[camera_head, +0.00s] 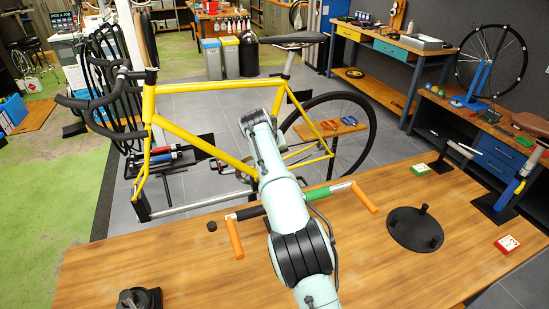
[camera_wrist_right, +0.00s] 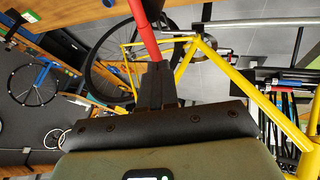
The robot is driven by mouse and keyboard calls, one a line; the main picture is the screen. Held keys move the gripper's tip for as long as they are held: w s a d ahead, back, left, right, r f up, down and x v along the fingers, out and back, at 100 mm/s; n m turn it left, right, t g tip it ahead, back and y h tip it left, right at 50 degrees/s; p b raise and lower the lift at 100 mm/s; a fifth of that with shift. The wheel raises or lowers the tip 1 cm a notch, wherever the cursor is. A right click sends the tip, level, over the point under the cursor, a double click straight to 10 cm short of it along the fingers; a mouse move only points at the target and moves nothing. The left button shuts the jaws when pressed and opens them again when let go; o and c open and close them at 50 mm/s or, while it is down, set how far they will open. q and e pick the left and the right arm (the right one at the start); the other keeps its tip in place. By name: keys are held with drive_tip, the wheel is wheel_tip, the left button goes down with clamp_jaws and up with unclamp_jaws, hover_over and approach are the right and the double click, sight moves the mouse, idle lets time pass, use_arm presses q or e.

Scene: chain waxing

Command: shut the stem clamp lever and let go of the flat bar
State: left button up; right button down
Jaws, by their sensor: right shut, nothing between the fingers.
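One pale green arm of mine reaches up the middle of the head view, across the bench and toward the yellow bike; its gripper is hidden there. A bar (camera_head: 250,213) with black, green and silver parts and orange end pieces passes behind this arm, just over the bench; I take it for the flat bar. In the right wrist view my right gripper (camera_wrist_right: 157,70) is shut and empty. A red rod (camera_wrist_right: 143,30) runs up past its fingertips; I cannot tell if it is the clamp lever or if they touch. My left gripper does not show.
The yellow bike (camera_head: 185,131) stands beyond the wooden bench (camera_head: 150,258). On the bench are a round black base (camera_head: 414,229), a small black cylinder (camera_head: 212,226), a green box (camera_head: 421,169) and a red box (camera_head: 507,244). The bench's left part is mostly clear.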

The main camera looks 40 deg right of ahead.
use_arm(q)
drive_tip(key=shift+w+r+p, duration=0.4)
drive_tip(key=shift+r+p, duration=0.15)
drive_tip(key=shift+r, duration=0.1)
use_arm(e)
drive_tip(key=v, duration=1.3)
drive_tip(key=shift+s+a, duration=0.1)
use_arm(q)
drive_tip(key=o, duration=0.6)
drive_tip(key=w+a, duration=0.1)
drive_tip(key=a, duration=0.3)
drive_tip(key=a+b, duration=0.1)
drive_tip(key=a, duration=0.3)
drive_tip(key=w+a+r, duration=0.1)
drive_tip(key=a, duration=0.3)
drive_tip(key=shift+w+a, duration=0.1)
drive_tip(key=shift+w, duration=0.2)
use_arm(e)
wheel_tip(320, 180, down, 2)
drive_tip(key=shift+s+f, duration=0.1)
drive_tip(key=shift+s, duration=0.05)
